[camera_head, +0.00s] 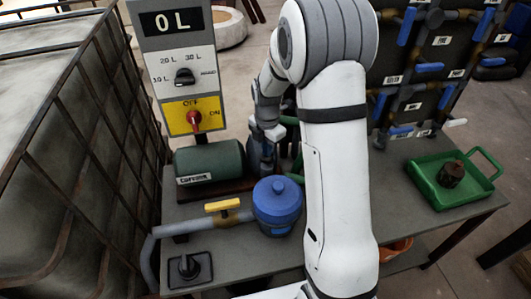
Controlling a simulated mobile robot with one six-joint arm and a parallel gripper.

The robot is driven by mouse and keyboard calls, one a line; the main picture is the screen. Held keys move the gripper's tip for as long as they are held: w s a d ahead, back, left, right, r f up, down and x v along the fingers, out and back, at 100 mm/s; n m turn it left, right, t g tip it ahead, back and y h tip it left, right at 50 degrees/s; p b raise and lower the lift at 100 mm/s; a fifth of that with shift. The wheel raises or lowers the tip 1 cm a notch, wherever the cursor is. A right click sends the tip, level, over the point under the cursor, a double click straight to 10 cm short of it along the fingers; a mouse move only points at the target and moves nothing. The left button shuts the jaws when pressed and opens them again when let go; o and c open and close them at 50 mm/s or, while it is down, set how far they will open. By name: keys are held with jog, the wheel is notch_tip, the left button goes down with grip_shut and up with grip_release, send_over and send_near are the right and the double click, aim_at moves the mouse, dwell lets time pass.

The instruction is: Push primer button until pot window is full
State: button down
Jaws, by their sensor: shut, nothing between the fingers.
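A blue lidded pot (277,206) stands on the grey bench, joined to a grey pipe on its left. A small blue patch low on its front looks like the pot window (279,230); its fill level is too small to tell. A black knob on a square plate (186,267), which may be the primer button, sits at the bench's front left. My gripper (264,157) is small and partly unclear behind the pot, pointing down beside the green motor. It is shut and empty, apart from the black knob.
A green motor (208,165) and a yellow-handled valve (222,205) stand left of the pot. A control post reads "0 L" (172,21), above a red switch (194,120). A caged white tank (50,150) borders the left. A green tray (440,195) lies right.

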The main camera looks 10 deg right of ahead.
jog(key=shift+f, duration=0.5)
jog(key=shift+r+p, duration=1.2)
jog(key=shift+r, duration=1)
notch_tip(320, 180, up, 6)
jog(key=p, duration=0.3)
jog(key=shift+p, duration=0.4)
jog(key=s+r+m+t, duration=0.2)
jog(key=s+r+m, duration=0.8)
jog(key=s+m, duration=0.1)
jog(key=s+r+m+t, duration=0.1)
jog(key=s+r+m, duration=0.2)
jog(key=s+m, duration=1)
jog(key=shift+s+r, duration=0.25)
jog(key=shift+s, duration=0.35)
